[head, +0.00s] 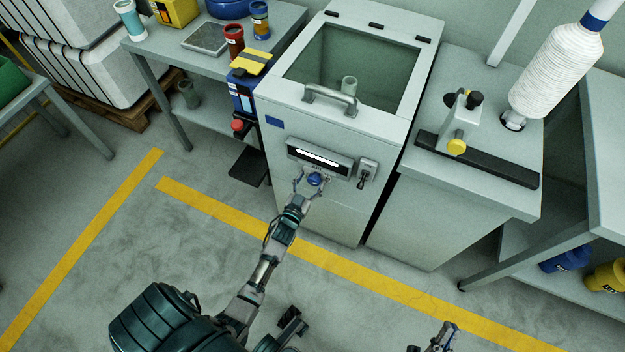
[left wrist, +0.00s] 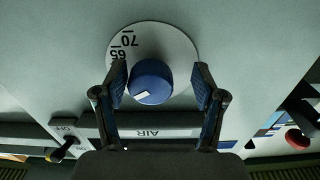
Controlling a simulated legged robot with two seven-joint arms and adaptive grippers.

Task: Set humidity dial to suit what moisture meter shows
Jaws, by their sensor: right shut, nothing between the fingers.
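The humidity dial's blue knob (head: 315,179) is on the front of the grey cabinet (head: 285,120), below a lit white strip (head: 319,157). In the left wrist view the knob (left wrist: 151,82) sits on a white scale disc (left wrist: 182,45), where 65 and 70 read upside down. A white mark on the knob points to the lower left. My left gripper (head: 313,187) is open, with one finger on each side of the knob and gaps showing. My right gripper (head: 443,337) is shut and empty, low over the floor. I cannot pick out the moisture meter's reading.
A switch (head: 367,172) is right of the dial. A red button (head: 238,126) is on the left. The cabinet's windowed lid (head: 350,70) has a handle (head: 317,98). A side bench (head: 470,190) holds a yellow-knobbed fixture (head: 457,147) and thread cone (head: 558,72).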

